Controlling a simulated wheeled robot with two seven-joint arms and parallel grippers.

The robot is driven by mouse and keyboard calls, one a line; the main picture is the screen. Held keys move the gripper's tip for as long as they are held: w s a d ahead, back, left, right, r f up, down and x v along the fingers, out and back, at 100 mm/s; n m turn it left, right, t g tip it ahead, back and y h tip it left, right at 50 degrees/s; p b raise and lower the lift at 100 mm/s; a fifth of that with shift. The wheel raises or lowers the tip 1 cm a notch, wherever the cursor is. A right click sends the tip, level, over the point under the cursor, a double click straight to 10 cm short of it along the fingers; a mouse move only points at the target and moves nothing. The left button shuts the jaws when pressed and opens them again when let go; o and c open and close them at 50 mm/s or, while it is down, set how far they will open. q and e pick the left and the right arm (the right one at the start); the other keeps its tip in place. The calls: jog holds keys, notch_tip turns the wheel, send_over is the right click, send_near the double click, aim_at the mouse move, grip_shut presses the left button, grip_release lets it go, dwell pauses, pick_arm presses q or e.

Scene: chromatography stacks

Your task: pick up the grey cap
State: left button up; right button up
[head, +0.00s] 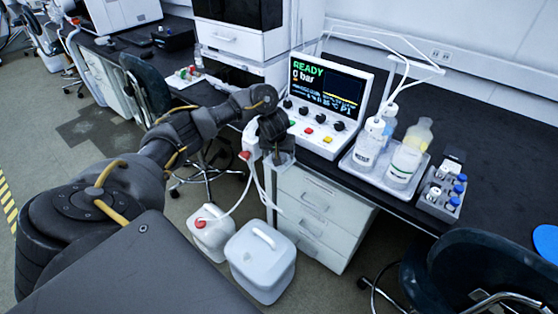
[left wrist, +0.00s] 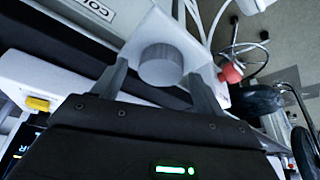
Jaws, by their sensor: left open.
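The grey cap (left wrist: 160,63) is a round knob with a ribbed side, seen in the left wrist view against a white block. My left gripper (left wrist: 157,74) is open, with one finger on each side of the cap. Small gaps seem to show between the fingers and the cap, but I cannot tell how deep it sits between them. In the head view my left gripper (head: 281,157) is at the bench's front edge, below the instrument with the READY screen, and it hides the cap. My right gripper is in neither view.
The instrument (head: 322,90) stands just behind the gripper. A red fitting (left wrist: 230,72) with tubing is close beside it. White canisters (head: 262,262) stand on the floor below. A bottle tray (head: 420,165) and a vial rack (head: 432,207) are to the right.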

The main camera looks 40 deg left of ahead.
pick_arm(q)
jog(key=c, duration=1)
jog(key=shift+c, duration=0.3)
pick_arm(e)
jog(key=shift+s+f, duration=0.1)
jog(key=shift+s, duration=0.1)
